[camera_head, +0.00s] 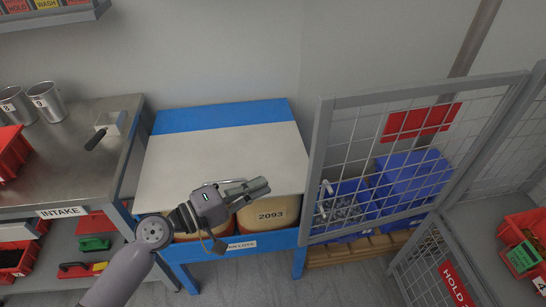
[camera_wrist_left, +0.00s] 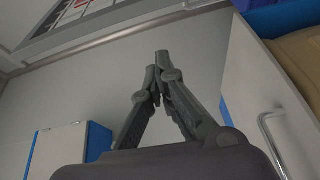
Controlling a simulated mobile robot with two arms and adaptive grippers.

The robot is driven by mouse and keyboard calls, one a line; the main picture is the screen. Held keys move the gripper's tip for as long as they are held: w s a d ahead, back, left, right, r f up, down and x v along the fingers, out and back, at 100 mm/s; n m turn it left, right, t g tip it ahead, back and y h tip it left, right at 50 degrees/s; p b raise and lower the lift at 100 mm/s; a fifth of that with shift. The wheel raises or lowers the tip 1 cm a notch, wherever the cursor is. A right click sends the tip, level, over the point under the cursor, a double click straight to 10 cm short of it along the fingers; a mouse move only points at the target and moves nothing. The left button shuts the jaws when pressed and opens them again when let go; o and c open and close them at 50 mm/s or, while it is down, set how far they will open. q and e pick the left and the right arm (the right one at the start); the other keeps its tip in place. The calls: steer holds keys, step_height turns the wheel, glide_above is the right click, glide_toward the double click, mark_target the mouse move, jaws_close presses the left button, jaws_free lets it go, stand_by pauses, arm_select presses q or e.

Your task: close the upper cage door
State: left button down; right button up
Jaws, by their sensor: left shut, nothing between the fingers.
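The upper cage door (camera_head: 317,160) is a grey-framed wire mesh panel with a red sign (camera_head: 420,122). In the head view it stands swung open on the right, in front of the blue bins. A light handle (camera_head: 325,188) is near its left edge. My left gripper (camera_head: 262,187) is shut and empty, left of the door and apart from it, above the front of the white-topped table. Its closed fingertips (camera_wrist_left: 161,60) also show in the left wrist view. My right gripper is out of view.
A lower mesh door (camera_head: 456,284) with a HOLD sign stands open at bottom right. Blue bins (camera_head: 415,178) are behind the upper door. The blue-edged table (camera_head: 220,160) has a clear top. The steel intake bench (camera_head: 85,160) is on the left.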

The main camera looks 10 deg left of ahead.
arm_select(q)
steer(key=w+d+r+p, duration=0.1)
steer(key=w+d+p, duration=0.2)
steer(key=d+p, duration=0.2)
steer(key=d, duration=0.3)
steer(key=shift+w+n, duration=0.4)
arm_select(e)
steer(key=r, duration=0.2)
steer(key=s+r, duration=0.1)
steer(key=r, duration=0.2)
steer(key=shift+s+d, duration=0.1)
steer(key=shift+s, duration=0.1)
arm_select(q)
steer(key=shift+r, duration=0.1)
steer(key=shift+s+t, duration=0.1)
steer(key=shift+t, duration=0.3)
